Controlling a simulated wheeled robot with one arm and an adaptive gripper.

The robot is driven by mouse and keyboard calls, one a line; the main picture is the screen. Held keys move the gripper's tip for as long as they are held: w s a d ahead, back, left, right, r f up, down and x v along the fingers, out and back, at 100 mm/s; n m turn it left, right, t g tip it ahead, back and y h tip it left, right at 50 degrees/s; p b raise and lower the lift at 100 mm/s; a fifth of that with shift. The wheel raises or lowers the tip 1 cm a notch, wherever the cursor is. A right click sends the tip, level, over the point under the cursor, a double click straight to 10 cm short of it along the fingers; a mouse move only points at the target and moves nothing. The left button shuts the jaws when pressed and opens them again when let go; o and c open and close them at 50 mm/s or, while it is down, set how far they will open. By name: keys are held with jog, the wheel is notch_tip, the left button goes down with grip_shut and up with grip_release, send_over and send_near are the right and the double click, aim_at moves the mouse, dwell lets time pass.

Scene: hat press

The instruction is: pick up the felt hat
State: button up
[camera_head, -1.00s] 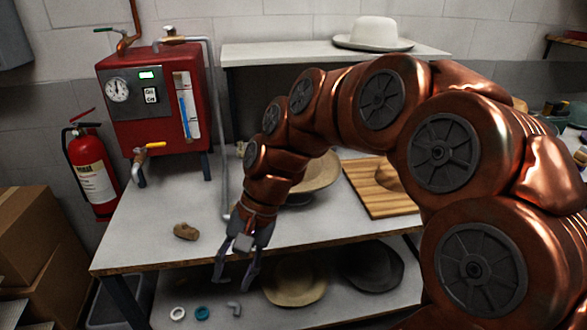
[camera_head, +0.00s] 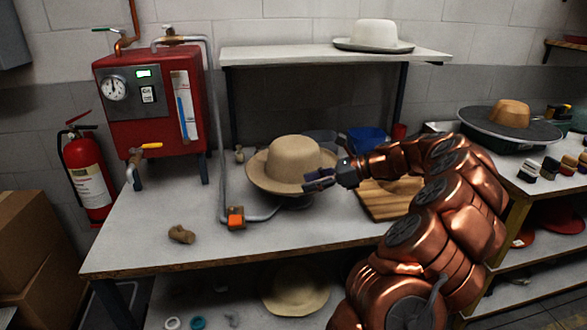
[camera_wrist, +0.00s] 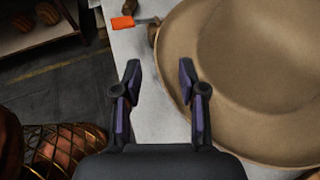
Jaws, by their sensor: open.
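A tan felt hat (camera_head: 293,160) with a wide brim sits crown up on the worktable, right of the red boiler. In the wrist view the hat (camera_wrist: 245,75) fills the right side, with its brim edge beside my right finger. My gripper (camera_head: 312,181) is at the right side of the hat in the head view, overlapping the brim there. I cannot tell whether a finger touches the brim.
The red boiler (camera_head: 158,105) stands at the left, with a pipe and orange valve (camera_head: 236,217) near the hat. A wooden board (camera_head: 388,207) lies at right. A white hat (camera_head: 375,35) is on the upper shelf, another tan hat (camera_head: 294,290) below. The table's front left is mostly clear.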

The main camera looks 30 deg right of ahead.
jog(key=shift+m, duration=0.3)
jog(key=shift+f+p+x, duration=0.2)
jog(key=shift+p+x, duration=0.25)
jog(key=shift+x, duration=3.15)
jog(key=shift+d, duration=0.1)
jog(key=shift+c, duration=0.3)
grip_shut()
